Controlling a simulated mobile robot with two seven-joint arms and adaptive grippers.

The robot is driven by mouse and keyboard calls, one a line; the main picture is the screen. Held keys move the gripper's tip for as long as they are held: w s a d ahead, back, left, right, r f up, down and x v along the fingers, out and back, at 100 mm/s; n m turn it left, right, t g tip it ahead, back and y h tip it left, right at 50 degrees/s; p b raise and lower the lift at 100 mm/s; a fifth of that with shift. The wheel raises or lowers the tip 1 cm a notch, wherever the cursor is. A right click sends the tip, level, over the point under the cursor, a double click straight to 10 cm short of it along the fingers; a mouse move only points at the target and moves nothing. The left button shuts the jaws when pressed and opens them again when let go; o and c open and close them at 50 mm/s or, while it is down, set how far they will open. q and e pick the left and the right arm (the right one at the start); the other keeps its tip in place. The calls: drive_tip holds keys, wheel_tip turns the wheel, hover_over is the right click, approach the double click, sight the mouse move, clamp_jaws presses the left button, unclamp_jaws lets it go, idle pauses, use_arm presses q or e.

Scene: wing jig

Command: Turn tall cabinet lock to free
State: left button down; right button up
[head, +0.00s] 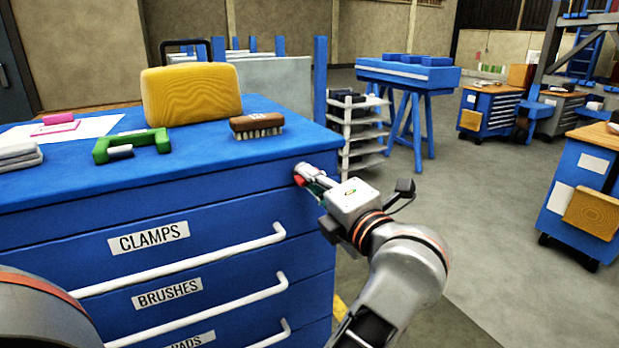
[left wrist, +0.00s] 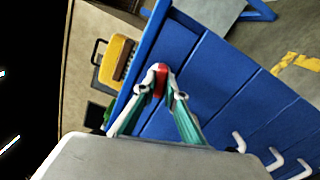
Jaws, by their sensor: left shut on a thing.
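A blue drawer cabinet (head: 80,200) fills the left of the head view, with drawers labelled CLAMPS, BRUSHES and one partly cut off. A small red lock piece (head: 299,181) is at the upper right of its front face. It also shows red in the left wrist view (left wrist: 161,80). My left gripper (head: 308,175) is at this corner, its fingertips shut on the red lock piece. In the left wrist view the fingers (left wrist: 160,88) meet around it and partly hide it, so its turn angle cannot be told. My right gripper is not in view.
White handles (head: 185,262) stick out from the drawers. A shelf rack (head: 360,130) stands behind the cabinet. Open floor lies to the right.

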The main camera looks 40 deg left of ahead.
use_arm(q)
drive_tip(key=n, duration=1.4)
drive_tip(key=shift+n, duration=0.4)
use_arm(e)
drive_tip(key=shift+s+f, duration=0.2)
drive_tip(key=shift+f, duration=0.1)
use_arm(q)
drive_tip(key=shift+r, duration=0.1)
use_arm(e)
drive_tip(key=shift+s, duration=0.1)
use_arm(q)
drive_tip(key=c, duration=2.1)
unclamp_jaws()
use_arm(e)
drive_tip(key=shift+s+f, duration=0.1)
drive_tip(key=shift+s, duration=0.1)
